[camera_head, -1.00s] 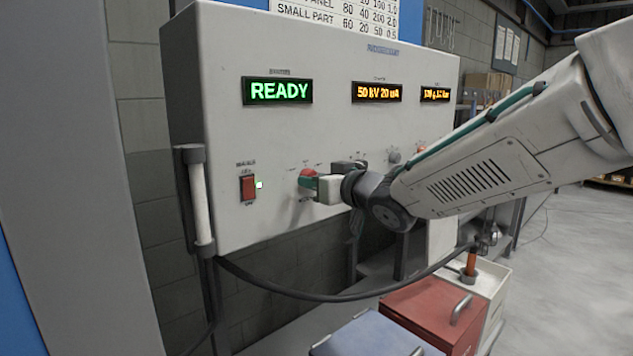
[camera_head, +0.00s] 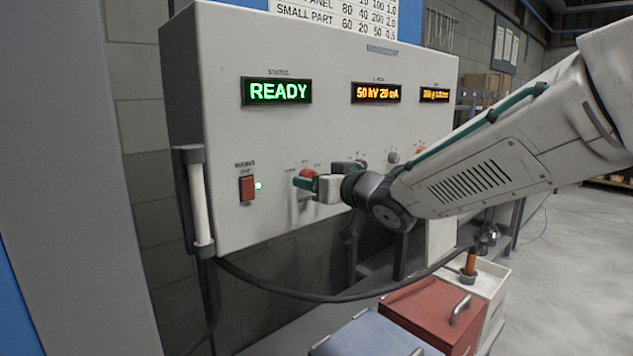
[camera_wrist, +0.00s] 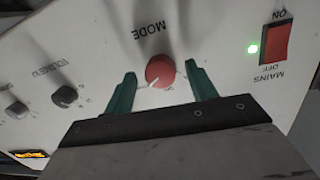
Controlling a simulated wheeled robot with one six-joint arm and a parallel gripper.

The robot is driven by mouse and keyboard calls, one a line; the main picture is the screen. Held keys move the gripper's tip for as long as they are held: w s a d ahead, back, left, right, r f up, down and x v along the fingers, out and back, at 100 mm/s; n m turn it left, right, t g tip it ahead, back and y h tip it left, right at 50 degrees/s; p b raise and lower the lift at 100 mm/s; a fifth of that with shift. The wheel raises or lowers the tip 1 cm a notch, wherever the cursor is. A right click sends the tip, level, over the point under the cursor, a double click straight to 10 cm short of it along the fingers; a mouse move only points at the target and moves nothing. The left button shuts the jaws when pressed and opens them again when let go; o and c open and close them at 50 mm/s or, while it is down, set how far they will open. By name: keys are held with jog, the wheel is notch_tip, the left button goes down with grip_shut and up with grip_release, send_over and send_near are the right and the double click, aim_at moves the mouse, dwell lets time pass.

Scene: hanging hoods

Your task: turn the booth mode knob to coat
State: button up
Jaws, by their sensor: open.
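The red booth mode knob (camera_wrist: 160,71) sits on the pale control panel under the word MODE in the wrist view, which shows the panel upside down. Its white pointer line points to the lower left there. In the head view the knob (camera_head: 307,172) is partly hidden by my gripper (camera_head: 302,182). In the wrist view my gripper (camera_wrist: 163,88) is open, with one green finger on each side of the knob. A gap shows between the knob and each finger. The position labels around the knob are too small or hidden to read.
The red MAINS switch (camera_wrist: 275,43) with a lit green lamp is beside the knob. The status display (camera_head: 276,91) reads READY. A hose (camera_head: 330,296) hangs below the panel, above a red box (camera_head: 425,312).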

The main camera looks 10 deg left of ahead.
jog(key=v, duration=0.7)
jog(key=shift+s+d, duration=0.2)
jog(key=shift+d, duration=0.1)
jog(key=s+d+f+m+g+h, duration=0.25)
jog(key=d+f+h, duration=0.35)
jog(key=d, duration=0.3)
jog(key=s+d+f+m+g+h, duration=0.1)
jog(key=s+d+f+m+h, duration=0.15)
jog(key=d+f+h, duration=0.5)
jog(key=s+d+m+g, duration=0.1)
jog(key=s+d, duration=0.3)
jog(key=s, duration=0.5)
jog(key=s+d+m+g, duration=0.1)
jog(key=s+d+g, duration=0.2)
jog(key=s, duration=0.6)
jog(key=s+d+m+g+y, duration=0.1)
jog(key=s+d+g, duration=0.1)
jog(key=s+d, duration=0.5)
jog(key=shift+s+f+g, duration=0.15)
jog(key=shift+s+g, duration=0.2)
jog(key=shift+s, duration=0.65)
